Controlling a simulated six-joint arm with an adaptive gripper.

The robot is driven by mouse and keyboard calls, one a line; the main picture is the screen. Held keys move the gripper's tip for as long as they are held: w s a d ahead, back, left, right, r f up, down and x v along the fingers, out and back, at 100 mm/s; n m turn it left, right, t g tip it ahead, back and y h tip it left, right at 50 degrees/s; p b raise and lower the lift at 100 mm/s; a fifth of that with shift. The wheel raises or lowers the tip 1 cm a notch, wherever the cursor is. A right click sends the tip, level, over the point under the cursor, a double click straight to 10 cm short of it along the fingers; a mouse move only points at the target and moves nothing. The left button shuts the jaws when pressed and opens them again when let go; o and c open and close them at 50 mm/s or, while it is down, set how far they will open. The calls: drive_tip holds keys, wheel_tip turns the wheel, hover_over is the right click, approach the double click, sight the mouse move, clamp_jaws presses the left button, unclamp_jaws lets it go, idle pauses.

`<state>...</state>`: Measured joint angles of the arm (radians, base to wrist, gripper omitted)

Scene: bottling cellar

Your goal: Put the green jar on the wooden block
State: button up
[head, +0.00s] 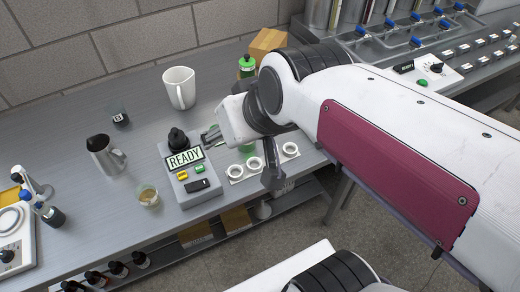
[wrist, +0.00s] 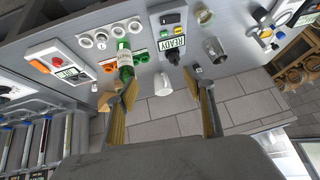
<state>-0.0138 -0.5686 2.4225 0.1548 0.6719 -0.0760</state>
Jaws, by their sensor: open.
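The green jar (head: 247,66) stands at the back of the bench, partly behind my arm. In the wrist view a green bottle-like jar with a pale label (wrist: 124,58) shows just beyond the left finger. The orange-brown wooden block (head: 267,42) is behind and right of the jar in the head view, its top bare. In the wrist view it seems to show in part beside the left finger (wrist: 104,101). My gripper (wrist: 167,88) is open with nothing between its fingers.
A white mug (head: 179,88) stands left of the jar. The bench is clear around the mug.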

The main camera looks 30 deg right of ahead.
drive_tip(key=s+d+f+g+h, duration=0.1)
drive_tip(key=s+d+f, duration=0.1)
drive_tip(key=s, duration=0.6)
drive_tip(key=shift+s+d+f, duration=0.15)
drive_tip(key=shift+s+d, duration=0.1)
drive_tip(key=shift+d, duration=0.25)
